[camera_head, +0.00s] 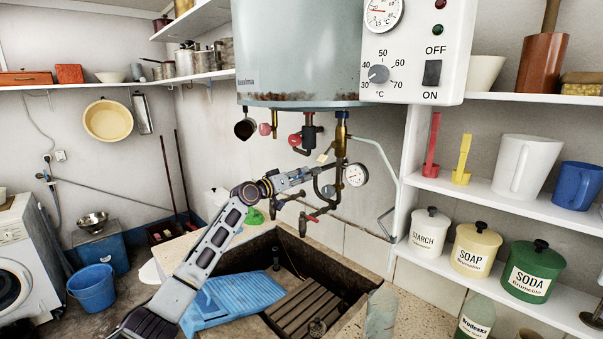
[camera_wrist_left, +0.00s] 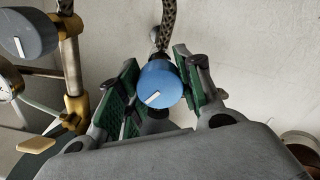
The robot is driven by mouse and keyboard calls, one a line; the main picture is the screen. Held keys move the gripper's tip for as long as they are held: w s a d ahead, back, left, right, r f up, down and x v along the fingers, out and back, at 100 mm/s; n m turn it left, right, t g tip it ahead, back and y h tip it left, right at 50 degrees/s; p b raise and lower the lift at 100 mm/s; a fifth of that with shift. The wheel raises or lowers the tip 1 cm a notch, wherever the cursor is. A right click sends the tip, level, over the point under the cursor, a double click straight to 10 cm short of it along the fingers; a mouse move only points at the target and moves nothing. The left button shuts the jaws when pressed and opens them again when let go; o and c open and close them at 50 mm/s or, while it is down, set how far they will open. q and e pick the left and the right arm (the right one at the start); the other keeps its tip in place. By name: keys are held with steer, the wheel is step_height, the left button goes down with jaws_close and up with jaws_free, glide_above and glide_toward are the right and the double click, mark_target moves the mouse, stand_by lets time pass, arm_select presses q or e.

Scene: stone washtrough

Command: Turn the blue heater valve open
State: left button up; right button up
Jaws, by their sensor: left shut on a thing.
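The blue heater valve (camera_wrist_left: 160,86) is a round knob with a white pointer line, seen close up in the left wrist view. The line slants from lower left to upper right there. My left gripper (camera_wrist_left: 161,84) has its green-padded fingers on either side of the knob and is shut on it. In the head view my left gripper (camera_head: 308,176) reaches in among the pipes under the heater tank (camera_head: 300,50); I cannot make out the held knob there. A braided hose (camera_wrist_left: 168,25) rises behind the knob. My right gripper is not in view.
A grey knob (camera_wrist_left: 28,33) and brass pipe (camera_wrist_left: 70,60) stand close left of the gripper in the wrist view. Red-handled taps (camera_head: 308,218) and a round gauge (camera_head: 356,174) are near the gripper. The stone trough (camera_head: 345,270) is below, shelves (camera_head: 500,192) right.

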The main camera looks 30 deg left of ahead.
arm_select(q)
steer(key=shift+d+n+p, duration=0.15)
steer(key=shift+n+p, duration=0.15)
steer(key=shift+n, duration=0.2)
steer(key=shift+n+p, duration=0.65)
steer(key=shift+n, duration=0.25)
steer(key=shift+n+p, duration=0.5)
steer(key=shift+n, duration=0.3)
steer(key=shift+n+p, duration=0.7)
steer(key=shift+n, duration=0.4)
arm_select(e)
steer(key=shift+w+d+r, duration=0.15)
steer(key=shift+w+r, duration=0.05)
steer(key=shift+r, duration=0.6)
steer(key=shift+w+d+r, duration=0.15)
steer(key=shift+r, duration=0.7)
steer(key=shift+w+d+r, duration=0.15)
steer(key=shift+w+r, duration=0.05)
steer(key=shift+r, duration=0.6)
arm_select(q)
steer(key=shift+f, duration=0.1)
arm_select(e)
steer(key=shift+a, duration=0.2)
